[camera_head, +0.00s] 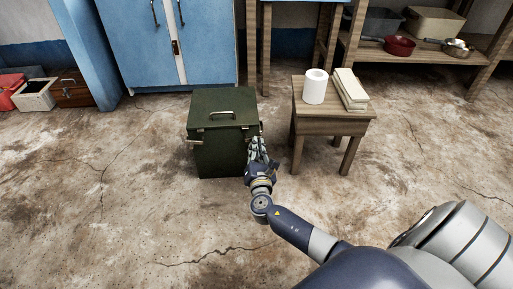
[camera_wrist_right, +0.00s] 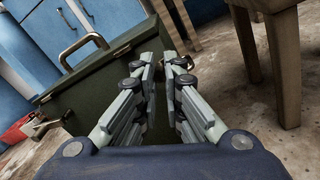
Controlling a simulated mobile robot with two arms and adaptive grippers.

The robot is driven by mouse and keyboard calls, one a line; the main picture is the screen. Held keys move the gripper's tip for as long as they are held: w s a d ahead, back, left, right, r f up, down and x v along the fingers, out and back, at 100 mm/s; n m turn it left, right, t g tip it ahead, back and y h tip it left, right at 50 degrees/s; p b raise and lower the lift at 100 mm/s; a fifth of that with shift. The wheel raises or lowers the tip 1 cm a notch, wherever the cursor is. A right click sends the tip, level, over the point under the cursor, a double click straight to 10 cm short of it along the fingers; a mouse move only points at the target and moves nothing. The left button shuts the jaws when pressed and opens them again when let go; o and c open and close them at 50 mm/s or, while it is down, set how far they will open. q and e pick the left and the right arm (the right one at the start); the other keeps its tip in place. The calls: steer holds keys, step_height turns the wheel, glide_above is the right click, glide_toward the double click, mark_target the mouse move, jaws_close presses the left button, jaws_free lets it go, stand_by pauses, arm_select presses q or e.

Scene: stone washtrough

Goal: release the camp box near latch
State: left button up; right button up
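The dark green camp box (camera_head: 222,150) stands on the floor with its lid down; it fills the left and middle of the right wrist view (camera_wrist_right: 75,100). A metal handle (camera_head: 222,113) sits on the lid. One latch (camera_head: 193,141) sticks out at the box's left side and also shows in the wrist view (camera_wrist_right: 42,125). My right gripper (camera_head: 257,148) is at the box's right side, near the lid edge. In the wrist view its fingertips (camera_wrist_right: 165,68) are apart with a narrow gap, and nothing clear is held. Any latch there is mostly hidden by the fingers. My left gripper is not in view.
A small wooden stool (camera_head: 335,118) stands close to the right, with a white roll (camera_head: 315,86) and books (camera_head: 350,90) on it. A blue cabinet (camera_head: 165,45) is behind the box. A wooden shelf (camera_head: 430,55) stands back right. The floor in front and left is clear.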

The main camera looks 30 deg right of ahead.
steer(key=o, duration=0.4)
steer(key=shift+s+a, duration=0.1)
steer(key=v, duration=0.7)
steer(key=shift+s+a, duration=0.1)
steer(key=shift+s, duration=0.05)
